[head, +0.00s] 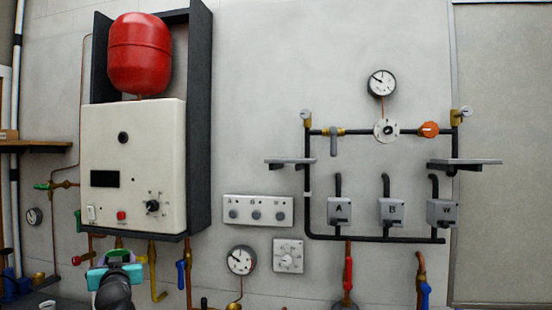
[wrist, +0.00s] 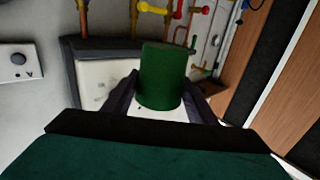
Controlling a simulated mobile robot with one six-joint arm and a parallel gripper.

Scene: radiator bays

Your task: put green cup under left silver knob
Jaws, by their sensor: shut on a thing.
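The green cup (wrist: 161,72) stands out large between my two dark fingers in the wrist view. My gripper (head: 116,264) is shut on it. In the head view the gripper is at the lower left, just below the white boiler, and only the rim of the green cup (head: 119,256) shows above the teal jaws. The left silver knob (head: 306,115) is at the upper left corner of the black pipe frame, up and to the right of my gripper. A small grey shelf (head: 290,162) sits below that knob.
The white boiler (head: 133,165) with a red tank (head: 140,52) hangs above my gripper. Valves and coloured pipes surround the gripper. A right grey shelf (head: 466,163) is below the right silver knob (head: 466,112). The wall between boiler and pipe frame is mostly bare above the switch panel (head: 258,202).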

